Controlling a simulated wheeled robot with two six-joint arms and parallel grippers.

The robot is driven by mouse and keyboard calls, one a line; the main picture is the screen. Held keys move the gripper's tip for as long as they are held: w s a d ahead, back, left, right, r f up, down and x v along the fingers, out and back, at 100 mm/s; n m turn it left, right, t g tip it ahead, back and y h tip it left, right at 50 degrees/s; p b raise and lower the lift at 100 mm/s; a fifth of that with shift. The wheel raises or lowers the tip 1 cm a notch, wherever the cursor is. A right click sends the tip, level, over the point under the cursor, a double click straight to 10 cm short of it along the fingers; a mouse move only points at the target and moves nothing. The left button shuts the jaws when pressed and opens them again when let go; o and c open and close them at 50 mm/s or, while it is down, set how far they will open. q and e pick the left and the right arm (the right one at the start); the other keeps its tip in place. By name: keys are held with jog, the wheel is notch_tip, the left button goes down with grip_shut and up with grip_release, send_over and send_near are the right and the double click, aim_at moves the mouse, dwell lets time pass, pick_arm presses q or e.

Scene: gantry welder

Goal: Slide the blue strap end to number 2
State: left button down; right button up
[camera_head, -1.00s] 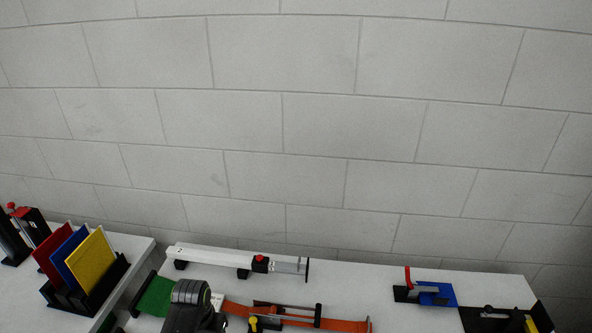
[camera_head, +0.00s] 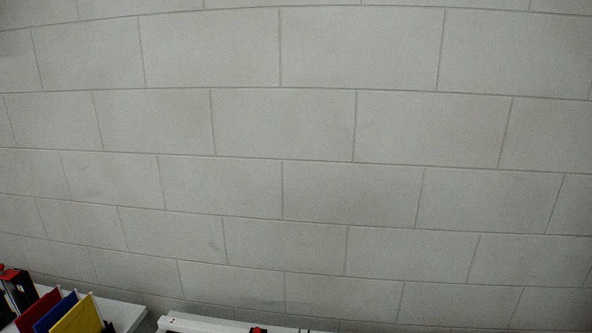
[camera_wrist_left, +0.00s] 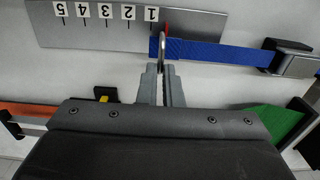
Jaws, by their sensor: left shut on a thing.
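In the left wrist view the blue strap (camera_wrist_left: 215,52) runs from a dark buckle at the right to its end near the label 1. A metal loop (camera_wrist_left: 163,44) stands at this end, with a small red pointer (camera_wrist_left: 167,29) beside it. A grey number plate (camera_wrist_left: 95,36) carries labels 5 to 1 from left to right; label 2 (camera_wrist_left: 128,12) lies left of the strap end. My left gripper (camera_wrist_left: 162,72) is shut on the loop at the strap end. My right gripper is in neither view.
An orange strap (camera_wrist_left: 30,110) lies at the left in the wrist view, a green strap (camera_wrist_left: 270,125) at the right. In the head view, a rack with red, blue and yellow panels (camera_head: 75,318) stands bottom left. The pale block wall fills most of that view.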

pick_arm(q)
jog(key=shift+s+d, duration=0.15)
jog(key=shift+d, duration=1.15)
jog(key=shift+s+d, duration=0.15)
jog(key=shift+d, duration=1.1)
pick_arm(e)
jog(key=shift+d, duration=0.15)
pick_arm(q)
jog(key=c, duration=1.1)
grip_release()
